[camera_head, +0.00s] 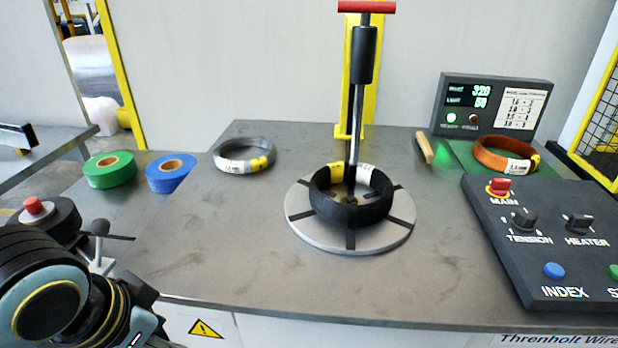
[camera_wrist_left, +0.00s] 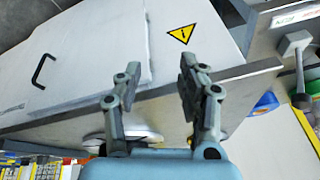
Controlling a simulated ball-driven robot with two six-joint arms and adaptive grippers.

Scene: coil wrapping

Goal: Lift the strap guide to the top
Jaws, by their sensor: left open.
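The strap guide seems to be the upright tool with a red T-handle (camera_head: 366,7), a black cylinder (camera_head: 364,55) and a thin metal rod reaching down into a black coil (camera_head: 350,196). The coil lies on a round grey slotted turntable (camera_head: 306,228). My left arm is at the lower left of the head view, well apart from the tool. In the left wrist view my left gripper (camera_wrist_left: 160,80) is open and empty, with the table edge and white cabinet front behind it. My right gripper is not in view.
A grey coil (camera_head: 243,155), green tape (camera_head: 109,170) and blue tape (camera_head: 169,173) lie to the left. A copper coil (camera_head: 505,156), a display box (camera_head: 490,104) and a control panel (camera_head: 545,240) stand to the right. The table's front left is clear.

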